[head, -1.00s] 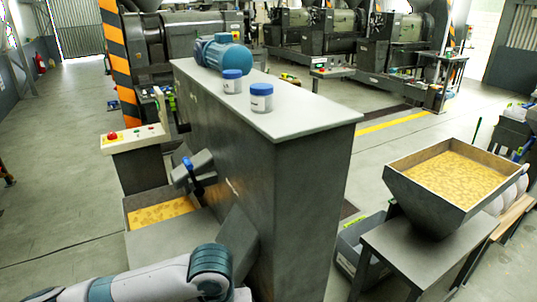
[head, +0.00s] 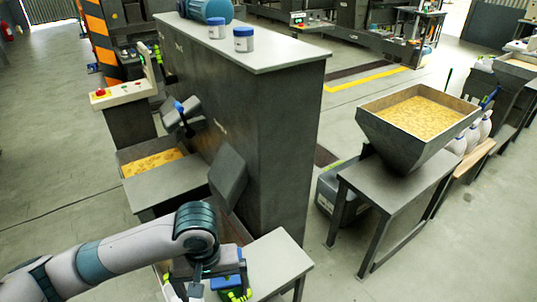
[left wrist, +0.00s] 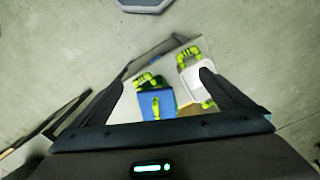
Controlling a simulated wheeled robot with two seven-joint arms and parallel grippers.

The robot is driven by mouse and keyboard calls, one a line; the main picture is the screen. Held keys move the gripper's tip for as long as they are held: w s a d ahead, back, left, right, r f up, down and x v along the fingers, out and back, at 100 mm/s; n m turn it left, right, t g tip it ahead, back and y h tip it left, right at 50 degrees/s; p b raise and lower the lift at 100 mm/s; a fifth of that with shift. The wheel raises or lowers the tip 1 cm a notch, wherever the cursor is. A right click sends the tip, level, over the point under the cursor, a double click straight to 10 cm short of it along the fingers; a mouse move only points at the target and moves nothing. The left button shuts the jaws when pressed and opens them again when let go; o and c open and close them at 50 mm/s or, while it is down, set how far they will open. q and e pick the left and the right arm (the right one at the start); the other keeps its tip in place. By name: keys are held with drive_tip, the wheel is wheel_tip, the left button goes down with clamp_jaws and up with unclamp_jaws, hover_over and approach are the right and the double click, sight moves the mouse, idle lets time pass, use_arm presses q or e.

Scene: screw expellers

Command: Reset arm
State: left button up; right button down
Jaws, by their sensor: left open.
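My left arm comes in from the lower left in the head view. Its gripper (head: 190,290) hangs at the bottom edge, partly cut off, beside a small grey table. In the left wrist view the two dark fingers of this gripper (left wrist: 163,78) are spread apart with nothing held between them. Beyond them, below the gripper, are a blue item with green handles (left wrist: 148,104) and a white item with a green handle (left wrist: 198,72). The blue item also shows in the head view (head: 226,283), partly hidden by my wrist. My right gripper is not in view.
A tall grey machine cabinet (head: 275,130) stands close beyond my arm, with two blue-lidded jars (head: 243,39) on top. A hopper of yellow material (head: 420,117) stands on a table to the right. A control box with a red button (head: 100,92) is at left.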

use_arm(q)
drive_tip(key=shift+s+d+f+m+t+h, duration=0.9)
drive_tip(key=shift+s+d+f+m+h, duration=0.7)
drive_tip(key=shift+s+d+f+h, duration=1.55)
drive_tip(key=s+a+f+m+t+y, duration=0.1)
drive_tip(key=s+a+f+y, duration=0.2)
drive_tip(key=s+a, duration=0.4)
drive_tip(key=s+a+f+t+y, duration=0.1)
drive_tip(key=s+a+f+y, duration=0.3)
drive_tip(key=a, duration=0.5)
wheel_tip(320, 180, down, 28)
drive_tip(key=s+g+b, duration=0.1)
drive_tip(key=s+b, duration=0.1)
drive_tip(key=s+a+f+g+b, duration=0.1)
drive_tip(key=s+a+f, duration=0.2)
drive_tip(key=s+f, duration=1.5)
wheel_tip(320, 180, down, 3)
drive_tip(key=shift+s+a+f+g+h+b, duration=0.15)
drive_tip(key=shift+s+a+g+h+b, duration=0.05)
drive_tip(key=shift+g+h+b, duration=0.2)
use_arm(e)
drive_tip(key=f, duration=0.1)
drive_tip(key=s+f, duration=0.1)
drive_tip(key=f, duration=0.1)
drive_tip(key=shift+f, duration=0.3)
